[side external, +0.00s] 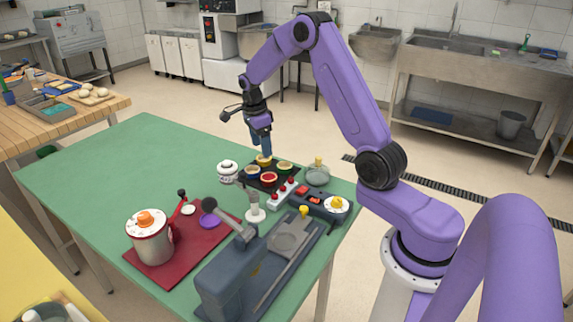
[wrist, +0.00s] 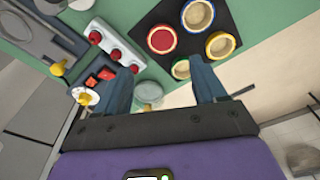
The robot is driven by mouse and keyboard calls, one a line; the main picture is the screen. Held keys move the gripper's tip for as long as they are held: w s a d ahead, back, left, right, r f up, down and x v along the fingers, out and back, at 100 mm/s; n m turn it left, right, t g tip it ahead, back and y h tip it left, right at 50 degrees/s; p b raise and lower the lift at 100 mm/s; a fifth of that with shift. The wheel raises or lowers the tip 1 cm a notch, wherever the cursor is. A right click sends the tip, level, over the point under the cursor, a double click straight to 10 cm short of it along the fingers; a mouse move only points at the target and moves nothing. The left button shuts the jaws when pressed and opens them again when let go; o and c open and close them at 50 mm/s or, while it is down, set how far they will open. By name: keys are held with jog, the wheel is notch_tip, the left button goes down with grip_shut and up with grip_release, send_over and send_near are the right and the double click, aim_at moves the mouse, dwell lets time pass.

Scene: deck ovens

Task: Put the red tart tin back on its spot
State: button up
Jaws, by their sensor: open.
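The red tart tin (side external: 268,180) sits on a black square board (wrist: 190,43) with blue, yellow and green tins. In the wrist view the red tin (wrist: 162,39) is near the board's left edge, and its inside looks red. The blue tin (wrist: 198,15), yellow tin (wrist: 220,44) and green tin (wrist: 180,68) look tan inside. My gripper (side external: 266,148) points down above the far side of the board, near the yellow tin. In the wrist view my gripper (wrist: 162,88) has its fingers apart with nothing held. Which spot belongs to the red tin cannot be told.
A panel with red knobs (wrist: 117,46) and a control box with a yellow knob (side external: 337,204) stand beside the board. A glass jar (side external: 317,175) is close to its right. A red mat (side external: 190,245) holds a metal pot (side external: 150,240). The green table's (side external: 120,155) far left is clear.

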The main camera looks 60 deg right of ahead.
jog(key=s+a+r+n, duration=0.1)
jog(key=a+n, duration=0.1)
jog(key=a, duration=0.1)
jog(key=s+a+r+n, duration=0.1)
jog(key=a+n, duration=0.2)
jog(key=a, duration=0.1)
jog(key=s+a+r+n, duration=0.1)
jog(key=a+r+n, duration=0.1)
jog(key=a+n, duration=0.1)
jog(key=shift+a, duration=0.55)
jog(key=s+a+r+n, duration=0.3)
jog(key=s+a+n, duration=0.7)
jog(key=s+n, duration=0.8)
jog(key=s, duration=0.2)
jog(key=s+a+r+n+y, duration=0.1)
jog(key=s+n, duration=0.9)
jog(key=s, duration=0.2)
jog(key=shift+a+r+t+y, duration=0.3)
jog(key=shift+t, duration=0.1)
